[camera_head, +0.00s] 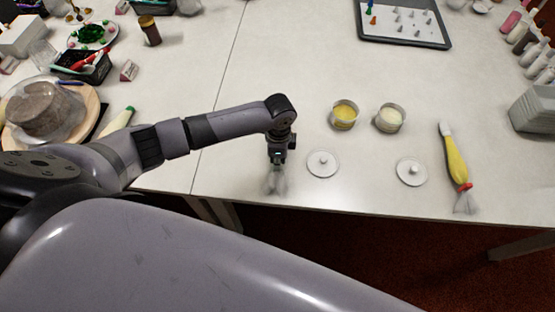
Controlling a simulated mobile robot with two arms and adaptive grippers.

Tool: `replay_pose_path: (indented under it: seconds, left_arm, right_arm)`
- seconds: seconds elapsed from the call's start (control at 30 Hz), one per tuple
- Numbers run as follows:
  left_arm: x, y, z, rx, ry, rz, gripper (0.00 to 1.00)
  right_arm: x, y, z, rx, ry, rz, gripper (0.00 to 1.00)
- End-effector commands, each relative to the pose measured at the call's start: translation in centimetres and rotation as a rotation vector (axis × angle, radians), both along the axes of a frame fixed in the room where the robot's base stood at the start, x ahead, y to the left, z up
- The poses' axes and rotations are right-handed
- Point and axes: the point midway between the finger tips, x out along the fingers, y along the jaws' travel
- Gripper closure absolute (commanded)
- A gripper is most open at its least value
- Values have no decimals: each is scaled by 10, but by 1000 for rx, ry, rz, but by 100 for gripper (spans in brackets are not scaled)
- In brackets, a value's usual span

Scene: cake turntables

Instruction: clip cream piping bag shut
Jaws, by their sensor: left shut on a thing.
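My left gripper (277,157) points down near the front edge of the table, below the wrist. It is shut at the neck of the cream piping bag, whose clear, fanned-out tail (275,183) shows just below the fingers. The rest of that bag is hidden behind my gripper and arm, and I cannot make out a clip on it. A yellow-filled piping bag (456,162) lies at the right with a red clip (465,186) around its neck and its clear tail toward the table edge. My right gripper is not in view.
Tubs of yellow filling (344,114) and pale cream (389,119) stand right of my gripper. Two white lids (322,164) (411,172) lie in front. A nozzle tray (440,43) is at the back. A turntable (91,127) with a cake is at left. The table's middle is clear.

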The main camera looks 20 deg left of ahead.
Motion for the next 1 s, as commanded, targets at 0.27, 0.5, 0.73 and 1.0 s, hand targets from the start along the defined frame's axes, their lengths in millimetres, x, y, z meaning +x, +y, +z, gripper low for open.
replay_pose_path:
  seconds: [0.27,0.5,0.73,1.0]
  left_arm:
    - [0,0,-4,0,0,0,100]
    - [-1,0,-7,0,0,0,100]
    - [-1,0,-9,0,0,0,100]
    - [-1,0,-13,0,0,0,100]
  right_arm:
    - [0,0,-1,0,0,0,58]
    - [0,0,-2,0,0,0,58]
    - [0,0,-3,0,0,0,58]
    - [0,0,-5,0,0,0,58]
